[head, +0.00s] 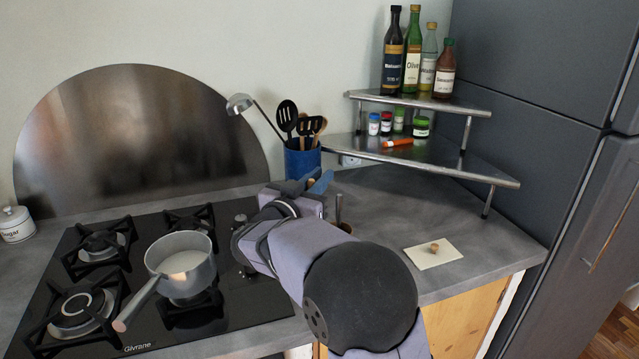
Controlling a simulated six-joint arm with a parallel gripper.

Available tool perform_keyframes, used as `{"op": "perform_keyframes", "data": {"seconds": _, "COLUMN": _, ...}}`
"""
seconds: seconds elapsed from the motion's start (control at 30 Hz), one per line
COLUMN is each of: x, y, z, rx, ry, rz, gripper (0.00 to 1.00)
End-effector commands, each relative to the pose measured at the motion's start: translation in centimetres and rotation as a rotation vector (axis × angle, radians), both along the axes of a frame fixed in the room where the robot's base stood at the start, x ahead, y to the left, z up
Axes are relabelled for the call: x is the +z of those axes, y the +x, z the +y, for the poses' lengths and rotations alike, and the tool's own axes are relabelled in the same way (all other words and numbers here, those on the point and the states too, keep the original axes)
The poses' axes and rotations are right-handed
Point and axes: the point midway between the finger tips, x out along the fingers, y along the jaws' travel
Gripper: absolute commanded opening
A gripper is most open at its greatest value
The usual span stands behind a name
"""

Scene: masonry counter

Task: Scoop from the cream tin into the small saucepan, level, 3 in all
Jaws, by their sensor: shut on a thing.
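The small saucepan (205,275) stands on the hob, its handle toward the front left and a pale, whitish inside showing. My gripper (306,184), with blue fingers, is over the counter just right of the hob, in front of the utensil pot. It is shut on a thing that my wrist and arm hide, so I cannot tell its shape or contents. A small brownish upright piece (338,208) shows just right of my wrist; I cannot tell what it belongs to. I cannot make out the cream tin. A flat cream square with a wooden knob (436,249), like a lid, lies on the counter.
A blue pot (301,161) of utensils stands behind my gripper. A ladle (240,103) leans out of it. A corner shelf (425,165) holds jars and bottles. A sugar canister (16,226) is at far left. The counter around the cream square is clear.

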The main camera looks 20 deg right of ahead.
Motion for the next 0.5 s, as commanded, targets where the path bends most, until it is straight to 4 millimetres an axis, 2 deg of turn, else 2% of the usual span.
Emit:
{"op": "perform_keyframes", "data": {"seconds": 0.33, "x": 3.7, "y": 0.3, "z": -0.4, "rx": -0.009, "ry": -0.001, "rz": 0.002, "gripper": 0.0}}
{"op": "perform_keyframes", "data": {"seconds": 0.5, "x": 4.8, "y": 0.6, "z": -0.7, "rx": -0.015, "ry": -0.001, "rz": 0.005, "gripper": 0.0}}
